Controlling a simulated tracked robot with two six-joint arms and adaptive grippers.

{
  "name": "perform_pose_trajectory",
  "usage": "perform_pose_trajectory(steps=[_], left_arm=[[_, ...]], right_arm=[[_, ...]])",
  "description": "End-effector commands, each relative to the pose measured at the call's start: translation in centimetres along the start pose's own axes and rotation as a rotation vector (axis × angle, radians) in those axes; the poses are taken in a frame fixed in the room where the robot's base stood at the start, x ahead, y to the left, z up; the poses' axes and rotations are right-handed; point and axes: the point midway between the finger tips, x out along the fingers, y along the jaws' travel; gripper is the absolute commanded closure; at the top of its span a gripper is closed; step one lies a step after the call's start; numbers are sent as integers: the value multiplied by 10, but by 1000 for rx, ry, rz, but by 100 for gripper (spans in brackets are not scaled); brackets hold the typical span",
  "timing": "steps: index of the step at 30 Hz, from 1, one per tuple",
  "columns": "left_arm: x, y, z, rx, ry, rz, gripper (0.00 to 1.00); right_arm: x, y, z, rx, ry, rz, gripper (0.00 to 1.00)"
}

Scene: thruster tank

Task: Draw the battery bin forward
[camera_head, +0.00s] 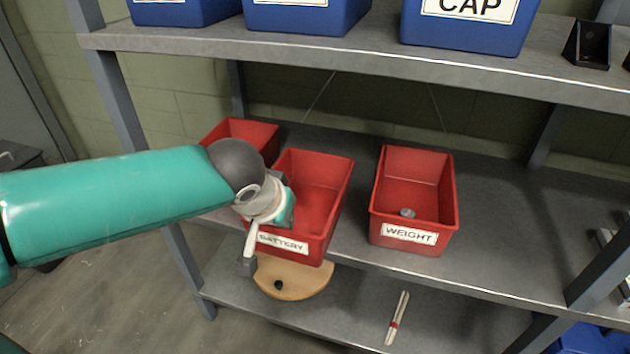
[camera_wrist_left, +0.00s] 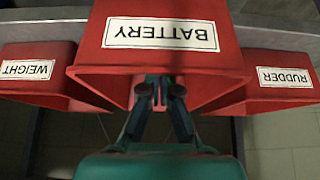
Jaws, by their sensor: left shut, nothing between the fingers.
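The red battery bin (camera_head: 325,185), with a white BATTERY label, stands on the middle shelf, its front overhanging the shelf edge. It fills the upper middle of the left wrist view (camera_wrist_left: 235,60), where its label is upside down. My left gripper (camera_wrist_left: 160,90) is shut and empty, with its fingertips at the bin's front rim. I cannot tell whether they touch it. In the head view my left wrist covers the bin's front left side and the fingertips are hidden. My right gripper is not in view.
The red weight bin (camera_head: 447,215) stands to the right, set back from the shelf edge (camera_head: 500,287), with a small grey piece inside. The rudder bin (camera_wrist_left: 285,55) is on the other side. Blue bins (camera_head: 465,35) stand above. A wooden piece (camera_head: 305,285) lies on the shelf below.

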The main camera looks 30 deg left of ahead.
Motion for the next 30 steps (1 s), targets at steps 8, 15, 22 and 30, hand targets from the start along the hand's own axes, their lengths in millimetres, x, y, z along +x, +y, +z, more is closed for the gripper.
perform_pose_trajectory(steps=[8, 15, 22, 30], left_arm=[[4, 0, -7, 0, 0, 0, 100], [-5, 0, -12, 0, 1, 0, 100], [-17, 0, -20, 0, 1, 0, 100], [-31, 0, -28, 0, 1, 0, 100]], right_arm=[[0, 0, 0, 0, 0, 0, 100], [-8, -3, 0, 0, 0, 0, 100], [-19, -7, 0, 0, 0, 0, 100], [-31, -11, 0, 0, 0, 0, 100]])
